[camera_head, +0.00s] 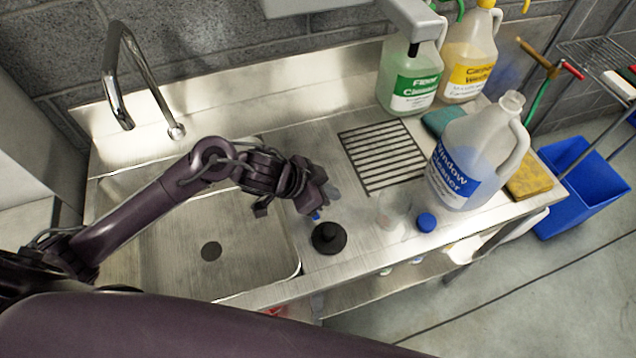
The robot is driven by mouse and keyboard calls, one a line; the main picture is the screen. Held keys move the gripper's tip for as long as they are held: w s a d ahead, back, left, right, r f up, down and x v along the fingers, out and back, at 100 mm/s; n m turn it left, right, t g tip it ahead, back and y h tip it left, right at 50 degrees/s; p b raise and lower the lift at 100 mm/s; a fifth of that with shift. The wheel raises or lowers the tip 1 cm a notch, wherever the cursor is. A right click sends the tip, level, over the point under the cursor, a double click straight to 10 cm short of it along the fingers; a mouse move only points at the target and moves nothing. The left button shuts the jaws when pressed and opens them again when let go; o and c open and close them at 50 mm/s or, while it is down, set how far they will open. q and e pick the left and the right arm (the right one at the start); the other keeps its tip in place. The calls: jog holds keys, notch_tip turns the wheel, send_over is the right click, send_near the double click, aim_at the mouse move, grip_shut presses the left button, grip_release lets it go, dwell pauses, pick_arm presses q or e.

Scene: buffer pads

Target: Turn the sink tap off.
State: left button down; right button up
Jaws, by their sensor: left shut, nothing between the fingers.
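The chrome sink tap (146,77) rises at the back left of the steel sink (215,225) as a tall bent tube. I cannot make out its handle or tell its setting, and I see no clear stream of water. My left arm reaches across the sink from the left. My left gripper (322,203) is shut and empty over the counter, right of the basin and well away from the tap. A small blue bit shows by its fingertips. My right gripper is not in view.
A black round-based object (328,238) stands below my left gripper. A window cleaner jug (462,175), a blue cap (426,222), a green cleaner bottle (408,85) and a yellow-labelled bottle (468,60) crowd the right. A blue bucket (582,190) stands beyond.

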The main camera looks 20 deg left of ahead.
pick_arm(q)
jog(key=shift+s+a+f, duration=0.1)
jog(key=shift+s+a, duration=0.3)
jog(key=shift+a, duration=0.2)
jog(key=shift+s+a, duration=0.35)
jog(key=shift+a, duration=0.2)
jog(key=shift+s+a+p, duration=0.3)
jog(key=shift+a, duration=0.1)
jog(key=shift+f, duration=0.1)
